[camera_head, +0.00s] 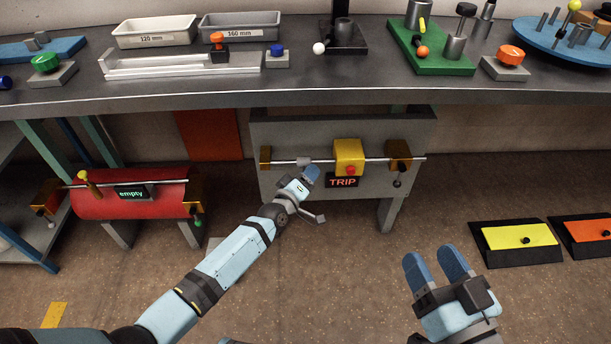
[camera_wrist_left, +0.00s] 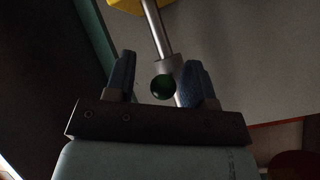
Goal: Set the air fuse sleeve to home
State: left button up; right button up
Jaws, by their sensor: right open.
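The air fuse is on a grey panel (camera_head: 285,135) under the bench: a metal rod (camera_head: 325,160) between two brass blocks, a yellow block (camera_head: 348,157) with a red knob, and a display reading TRIP (camera_head: 342,181). A short grey collar (camera_head: 304,161), likely the sleeve, is on the rod left of the yellow block. My left gripper (camera_head: 305,182) is just below it. In the left wrist view its fingers (camera_wrist_left: 160,85) are apart, with a green ball (camera_wrist_left: 162,87) and grey collar (camera_wrist_left: 166,66) showing between them; contact is unclear. My right gripper (camera_head: 438,264) is open and empty.
A red cylinder (camera_head: 150,203) with a display reading empty stands left. The bench (camera_head: 300,88) overhangs the panel. Yellow (camera_head: 515,238) and orange (camera_head: 592,234) plates on black bases lie on the floor at right. Floor between the panel and plates is clear.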

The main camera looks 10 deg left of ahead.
pick_arm(q)
jog(key=p+v, duration=0.4)
jog(key=v, duration=1)
pick_arm(e)
jog(key=shift+t, duration=0.8)
jog(key=shift+s+d+r, duration=0.1)
jog(key=shift+d+r, duration=0.1)
jog(key=shift+r, duration=0.9)
jog(key=shift+s+d+r, duration=0.1)
jog(key=shift+d+r, duration=0.05)
jog(key=shift+r, duration=0.9)
pick_arm(q)
jog(key=shift+w, duration=0.1)
